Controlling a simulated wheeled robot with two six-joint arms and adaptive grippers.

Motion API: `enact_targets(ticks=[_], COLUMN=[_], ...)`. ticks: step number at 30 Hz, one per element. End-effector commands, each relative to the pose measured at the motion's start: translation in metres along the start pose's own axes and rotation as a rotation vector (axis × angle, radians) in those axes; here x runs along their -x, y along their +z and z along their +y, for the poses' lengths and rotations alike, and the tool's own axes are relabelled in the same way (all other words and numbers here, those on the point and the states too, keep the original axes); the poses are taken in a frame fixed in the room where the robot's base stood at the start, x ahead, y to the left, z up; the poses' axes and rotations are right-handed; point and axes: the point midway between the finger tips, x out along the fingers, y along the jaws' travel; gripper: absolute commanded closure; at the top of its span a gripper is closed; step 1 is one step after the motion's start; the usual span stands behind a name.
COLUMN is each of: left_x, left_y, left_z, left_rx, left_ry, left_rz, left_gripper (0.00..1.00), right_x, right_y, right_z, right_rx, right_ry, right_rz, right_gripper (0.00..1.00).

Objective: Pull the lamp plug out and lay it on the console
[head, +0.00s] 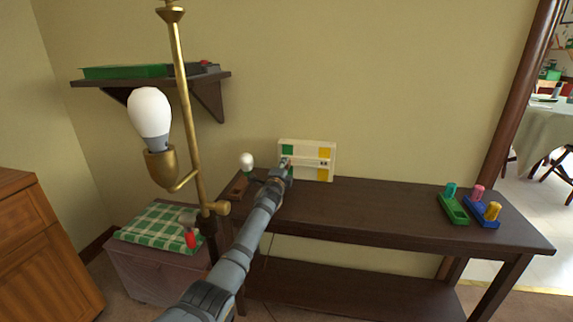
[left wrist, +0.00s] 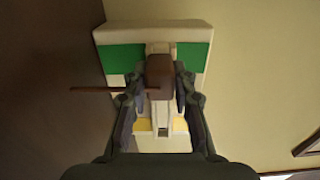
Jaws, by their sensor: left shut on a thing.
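My left gripper (head: 285,173) reaches across the back left of the dark wooden console (head: 380,200), in front of a white panel (head: 327,160) with green and yellow patches. In the left wrist view its two fingers (left wrist: 160,95) are shut on the sides of a brown plug (left wrist: 160,72). A thin brown cord (left wrist: 105,89) runs left from the plug. The plug lies in front of the white panel (left wrist: 185,35); I cannot tell whether it is still seated. A small lamp with a white bulb (head: 246,161) stands left of my gripper. My right gripper is not in view.
A brass stand with a large bulb (head: 150,115) rises in the left foreground. Green (head: 453,210) and blue (head: 484,215) blocks with coloured pegs sit on the console's right. Its middle top is clear. A wall shelf (head: 150,80) holds a green item.

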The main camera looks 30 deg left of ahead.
Motion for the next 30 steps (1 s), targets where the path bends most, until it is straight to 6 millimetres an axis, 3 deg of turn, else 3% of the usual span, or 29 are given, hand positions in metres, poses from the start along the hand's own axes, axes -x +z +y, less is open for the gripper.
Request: enact_targets(ticks=[7, 30], left_x=[0.003, 0.044], left_y=[0.000, 0.000], left_z=[-0.002, -0.001], left_rx=[-0.001, 0.000], left_ry=[-0.001, 0.000], left_rz=[0.001, 0.000], left_gripper=[1.00, 1.00], right_x=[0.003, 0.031], right_y=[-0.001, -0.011], right_z=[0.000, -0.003], right_rx=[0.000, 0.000], right_ry=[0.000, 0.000], right_rz=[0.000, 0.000], right_gripper=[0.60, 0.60])
